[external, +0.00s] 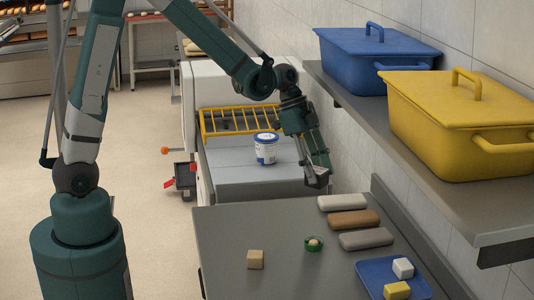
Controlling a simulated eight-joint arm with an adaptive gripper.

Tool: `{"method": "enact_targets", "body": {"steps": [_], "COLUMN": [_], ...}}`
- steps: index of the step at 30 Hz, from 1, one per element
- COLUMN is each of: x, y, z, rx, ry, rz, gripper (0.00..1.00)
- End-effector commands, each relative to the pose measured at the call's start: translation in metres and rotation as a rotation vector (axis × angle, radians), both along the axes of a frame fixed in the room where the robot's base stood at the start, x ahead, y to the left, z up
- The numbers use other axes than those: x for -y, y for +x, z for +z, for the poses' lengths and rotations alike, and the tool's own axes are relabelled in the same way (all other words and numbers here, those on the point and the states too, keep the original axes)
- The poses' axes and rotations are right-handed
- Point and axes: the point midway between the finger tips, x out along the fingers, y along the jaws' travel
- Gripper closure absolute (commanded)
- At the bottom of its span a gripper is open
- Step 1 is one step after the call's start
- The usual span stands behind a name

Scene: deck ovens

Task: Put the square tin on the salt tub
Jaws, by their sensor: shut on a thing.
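The salt tub appears to be the white and blue tub (265,150), upright with a blue-rimmed top, on the grey surface in the middle of the external view. My gripper (316,170) is to the right of the tub and points down. It is shut on a small grey metallic thing (318,183), which looks like the square tin. The tin is small here and partly hidden by the fingers. It is apart from the tub and appears to be held above the near edge of the grey surface.
A yellow rack (225,120) stands behind the tub. A wall shelf (360,105) carries blue (365,60) and yellow (460,110) bins.

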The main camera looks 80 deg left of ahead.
Motion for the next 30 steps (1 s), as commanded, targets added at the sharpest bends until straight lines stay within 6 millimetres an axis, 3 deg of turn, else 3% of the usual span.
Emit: {"method": "enact_targets", "body": {"steps": [1,18,30], "x": [-0.017,-0.194,-0.323], "y": [0.002,0.011,-0.009], "z": [0.003,0.036,0.060], "rx": [0.001,0.002,0.002], "ry": [0.001,0.002,0.002], "rz": [0.032,0.336,0.539], "gripper": [0.79,0.79,0.79]}}
